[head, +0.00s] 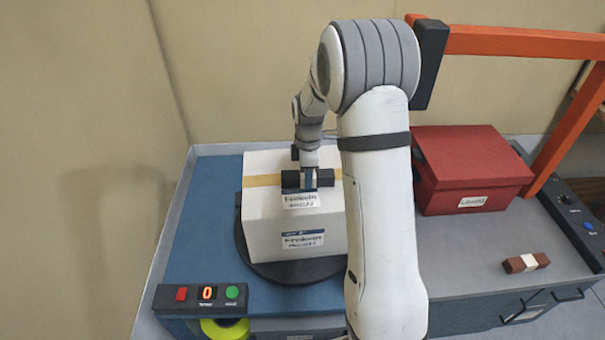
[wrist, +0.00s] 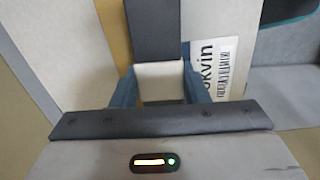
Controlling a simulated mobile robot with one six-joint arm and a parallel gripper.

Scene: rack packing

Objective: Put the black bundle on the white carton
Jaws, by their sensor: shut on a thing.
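The black bundle (head: 291,181) is a dark bar with a pale band (wrist: 160,72) round its middle. My gripper (head: 309,180) is shut on it at the band, with blue fingers on both sides in the wrist view (wrist: 161,88). The white carton (head: 262,215) has tan tape and printed labels, and stands on a round black turntable (head: 290,272). The bundle is over the carton's top, at or just above the surface. I cannot tell whether they touch. The carton's label (wrist: 225,68) shows beside the fingers. My arm hides the carton's right side.
A red lidded box (head: 470,165) stands to the right on the counter. A brown bundle (head: 540,260) with a pale band lies at the front right. An orange frame (head: 520,43) rises at the right. A button panel (head: 205,297) sits at the front left.

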